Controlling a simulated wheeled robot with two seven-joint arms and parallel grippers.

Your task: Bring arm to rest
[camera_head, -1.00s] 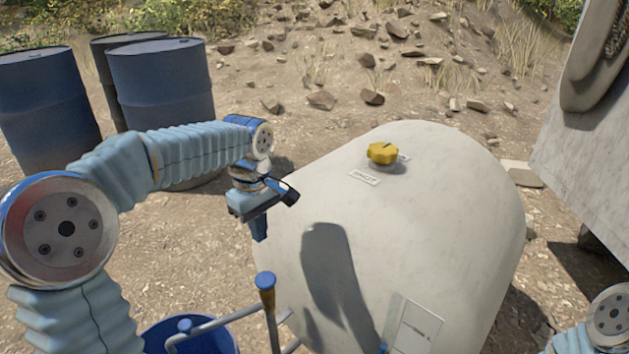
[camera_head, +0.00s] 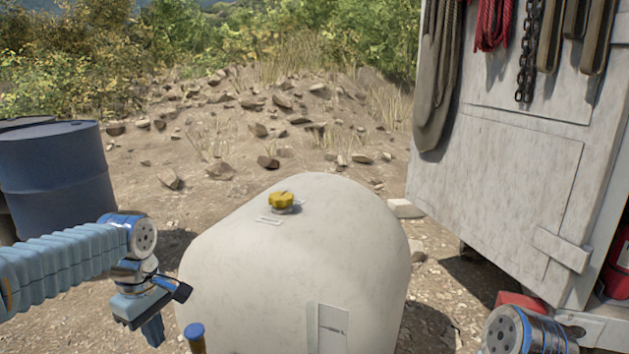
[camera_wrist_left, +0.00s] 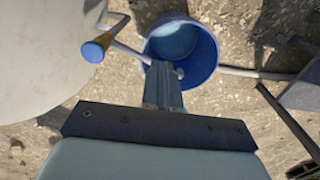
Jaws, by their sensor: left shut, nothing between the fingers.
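My left arm comes in from the left in the head view. Its gripper (camera_head: 153,332) points down beside the left side of the pale tank (camera_head: 330,240), apart from it. The gripper is shut and empty. In the left wrist view the shut fingers (camera_wrist_left: 163,85) show above a blue bucket (camera_wrist_left: 205,62) on the ground. The tank's curved side (camera_wrist_left: 40,50) fills the upper left there. A yellow cap (camera_head: 281,201) sits on top of the tank. Part of my right arm shows at the lower right of the head view; its gripper is out of view.
A blue-topped handle (camera_head: 194,332) stands close to the left gripper, and a rail with a yellow-and-blue end (camera_wrist_left: 95,50) shows in the wrist view. Blue drums (camera_head: 60,170) stand at the left. A grey cabinet (camera_head: 500,190) with hanging straps and chain stands at the right.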

